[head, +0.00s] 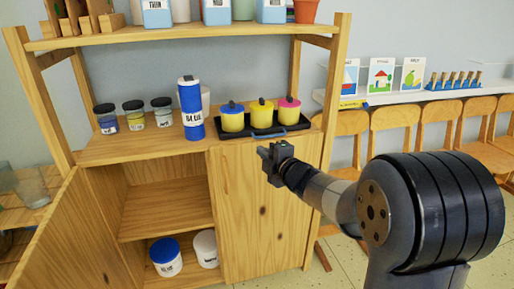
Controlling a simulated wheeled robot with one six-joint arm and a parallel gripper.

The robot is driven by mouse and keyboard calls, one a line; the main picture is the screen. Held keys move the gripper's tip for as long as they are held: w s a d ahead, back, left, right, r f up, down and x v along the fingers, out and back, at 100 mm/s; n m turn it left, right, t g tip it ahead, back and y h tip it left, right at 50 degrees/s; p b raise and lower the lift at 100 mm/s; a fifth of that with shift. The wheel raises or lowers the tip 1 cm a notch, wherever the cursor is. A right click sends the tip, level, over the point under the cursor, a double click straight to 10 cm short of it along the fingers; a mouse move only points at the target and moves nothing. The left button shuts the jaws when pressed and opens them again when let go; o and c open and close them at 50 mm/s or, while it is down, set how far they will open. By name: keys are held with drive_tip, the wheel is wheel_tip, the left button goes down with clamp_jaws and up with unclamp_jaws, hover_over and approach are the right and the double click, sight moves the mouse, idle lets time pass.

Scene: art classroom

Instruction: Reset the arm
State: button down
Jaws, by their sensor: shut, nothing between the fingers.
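My gripper (268,154) is shut and empty. It is at the end of my arm, which reaches in from the right of the head view. It appears in front of the top of the cabinet's closed right door (262,215), just below the black tray (222,128). I cannot tell how much space lies between the gripper and the door.
The wooden cabinet's left door (62,240) stands open, with two tubs (166,262) inside. A blue bottle (191,112), several small jars (134,118) and a tray of lidded pots (262,116) stand on its counter. Wooden chairs (400,135) line the right wall.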

drive_tip(key=v, duration=0.3)
drive_tip(key=shift+s+d, duration=0.1)
drive_tip(key=shift+s, duration=0.05)
